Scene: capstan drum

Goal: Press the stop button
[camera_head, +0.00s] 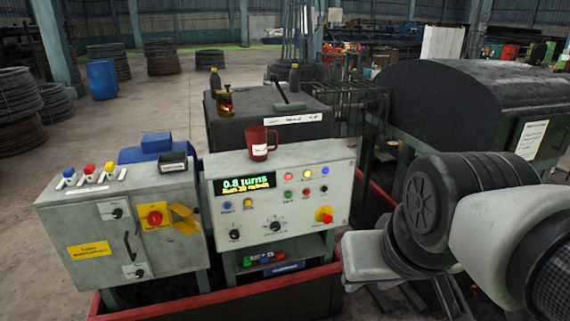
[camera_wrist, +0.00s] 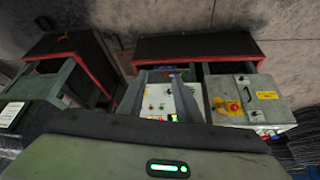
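The control panel (camera_head: 282,212) stands left of my arm in the head view. Its display (camera_head: 248,184) reads 0.8 turns. Right of it are two rows of small buttons, with a red button (camera_head: 288,177) at the upper left and another red button (camera_head: 305,192) below. A red mushroom button (camera_head: 324,214) on a yellow base sits at the lower right. The labels are too small to tell which is stop. The panel (camera_wrist: 159,100) is beyond my gripper housing (camera_wrist: 165,150) in the wrist view.
A red mug (camera_head: 260,142) stands at the panel's top edge. A large dark drum (camera_head: 430,105) is behind my arm. A red-edged tray (camera_head: 220,293) runs beneath the panel.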

